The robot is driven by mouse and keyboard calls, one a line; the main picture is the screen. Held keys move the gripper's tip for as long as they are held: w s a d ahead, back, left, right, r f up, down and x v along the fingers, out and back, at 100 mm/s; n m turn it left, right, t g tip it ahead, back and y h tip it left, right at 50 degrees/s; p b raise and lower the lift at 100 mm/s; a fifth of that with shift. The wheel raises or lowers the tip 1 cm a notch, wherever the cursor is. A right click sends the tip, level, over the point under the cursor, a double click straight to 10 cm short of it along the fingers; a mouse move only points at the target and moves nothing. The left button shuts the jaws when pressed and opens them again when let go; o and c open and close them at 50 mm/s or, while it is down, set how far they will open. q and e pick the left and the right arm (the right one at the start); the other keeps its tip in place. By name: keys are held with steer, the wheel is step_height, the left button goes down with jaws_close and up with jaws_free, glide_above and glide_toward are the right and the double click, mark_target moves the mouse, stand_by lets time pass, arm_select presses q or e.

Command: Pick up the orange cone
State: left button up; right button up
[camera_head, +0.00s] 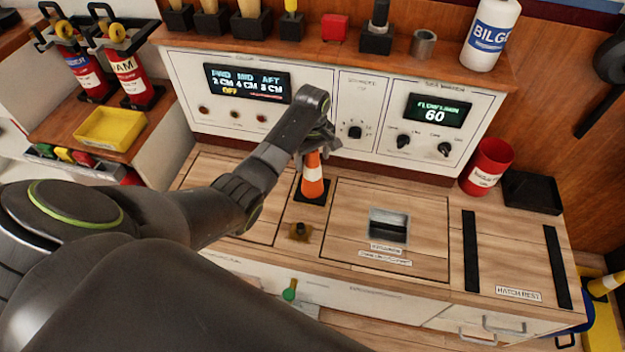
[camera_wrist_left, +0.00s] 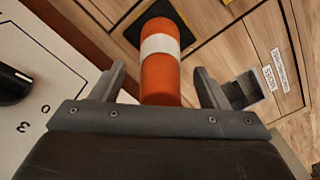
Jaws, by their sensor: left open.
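The orange cone (camera_head: 312,182) with a white band stands upright on its black base on the wooden counter in the head view. My left gripper (camera_head: 318,146) is at the cone's upper part, coming from above and behind it. In the left wrist view the cone (camera_wrist_left: 160,62) lies between the two spread fingers of the left gripper (camera_wrist_left: 160,84), with a gap on each side. The cone's tip is hidden by the gripper body. My right gripper is not seen.
A white control panel (camera_head: 340,88) with knobs stands close behind the gripper. A hatch with a recessed black latch (camera_head: 388,226) is right of the cone. A small brass fitting (camera_head: 299,232) sits in front. A red cup (camera_head: 487,167) stands further right.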

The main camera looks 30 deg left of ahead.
arm_select(q)
steer(key=shift+f, duration=0.8)
jaws_close()
